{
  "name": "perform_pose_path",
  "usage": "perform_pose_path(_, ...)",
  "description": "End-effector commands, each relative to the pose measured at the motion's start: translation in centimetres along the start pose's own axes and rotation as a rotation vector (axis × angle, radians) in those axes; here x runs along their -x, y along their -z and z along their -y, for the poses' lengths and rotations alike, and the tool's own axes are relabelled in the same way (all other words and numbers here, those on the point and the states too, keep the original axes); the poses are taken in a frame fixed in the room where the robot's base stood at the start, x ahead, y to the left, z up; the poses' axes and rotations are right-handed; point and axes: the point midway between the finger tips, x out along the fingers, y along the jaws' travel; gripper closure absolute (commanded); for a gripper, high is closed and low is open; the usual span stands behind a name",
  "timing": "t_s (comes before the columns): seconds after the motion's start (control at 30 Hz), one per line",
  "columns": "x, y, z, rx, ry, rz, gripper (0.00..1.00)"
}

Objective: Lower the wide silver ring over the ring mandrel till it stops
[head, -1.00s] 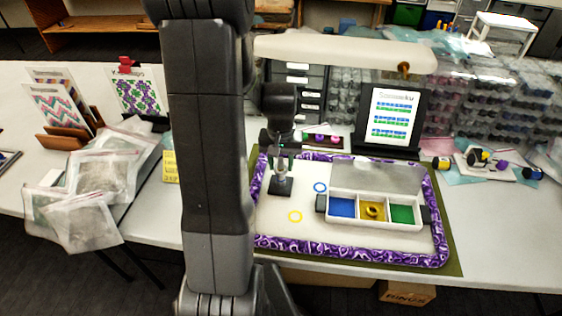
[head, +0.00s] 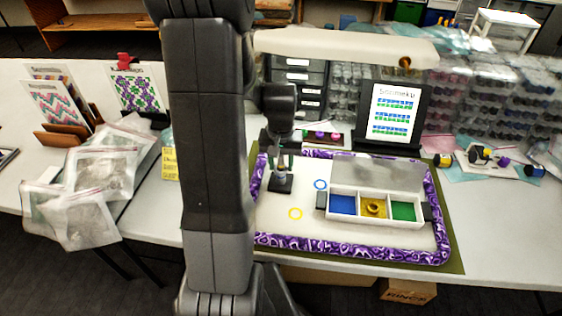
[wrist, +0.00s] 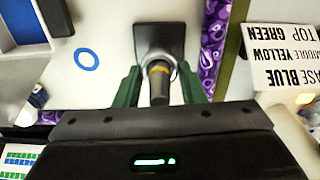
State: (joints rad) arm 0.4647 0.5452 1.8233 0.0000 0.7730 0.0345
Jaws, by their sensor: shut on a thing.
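The ring mandrel (head: 281,178) stands upright on a square black base (head: 279,187) at the left of the purple-edged mat. In the wrist view, its tapered post (wrist: 159,86) carries a yellow band and rises between my green fingers, above the dark base (wrist: 160,40). My gripper (head: 281,165) is over the mandrel. In the wrist view, my gripper (wrist: 160,85) is shut on the wide silver ring (wrist: 172,67), which shows as a thin pale rim around the post. Most of the ring is hidden, and I cannot tell whether it touches the post.
A tray (head: 372,220) with blue, yellow and green compartments stands to the right. A tablet stand (head: 390,115) is behind it. A pale lamp bar (head: 345,48) hangs above.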

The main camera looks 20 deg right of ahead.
Motion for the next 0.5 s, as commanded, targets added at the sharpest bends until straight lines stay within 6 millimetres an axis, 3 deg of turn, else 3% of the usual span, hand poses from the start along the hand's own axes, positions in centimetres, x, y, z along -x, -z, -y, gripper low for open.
perform_pose_path(0.5, -0.81, -0.01, 0.0, 0.0, 0.0, 0.0, 0.85)
